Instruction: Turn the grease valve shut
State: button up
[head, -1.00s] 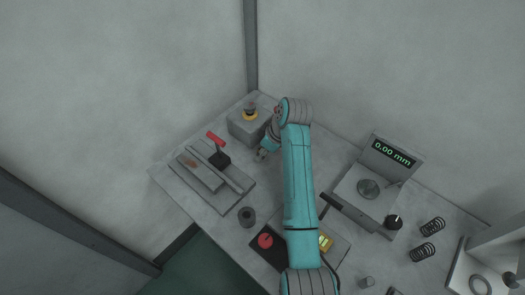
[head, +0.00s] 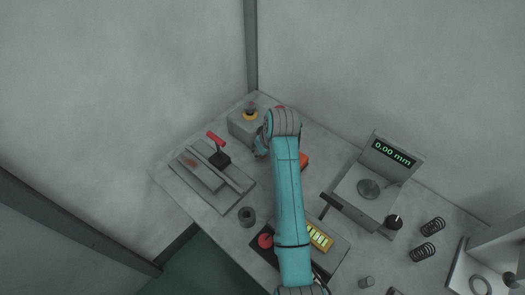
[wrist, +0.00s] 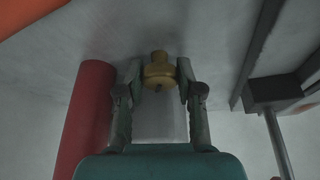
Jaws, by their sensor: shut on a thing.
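A brass fitting with a round collar (wrist: 160,72), which I take to be the grease valve, is between my fingertips in the wrist view. My gripper (wrist: 160,84) is shut on it, one finger at each side of the collar. A pale block-like shape (wrist: 160,122) shows below the brass, between the fingers. A red cylinder (wrist: 88,112) stands close to the left finger.
A red-handled lever on a slide fixture (head: 217,146) is to the left. An orange block (head: 304,160) lies right of my arm. The gauge reading 0.00 mm (head: 392,153) is further right.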

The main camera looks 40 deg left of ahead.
jog(key=m+t, duration=0.1)
jog(key=m, duration=0.1)
jog(key=m+h, duration=0.1)
jog(key=m, duration=0.2)
jog(key=shift+m+t, duration=0.3)
jog(key=shift+t, duration=0.1)
jog(key=m+h, duration=0.1)
jog(key=m, duration=0.2)
jog(key=m+t+h, duration=0.1)
jog(key=m, duration=0.1)
jog(key=shift+m, duration=0.4)
jog(key=o, duration=1.2)
jog(key=shift+c, duration=0.2)
jog(key=a+v, duration=0.1)
jog(key=v, duration=1.1)
jog(key=shift+d, duration=0.3)
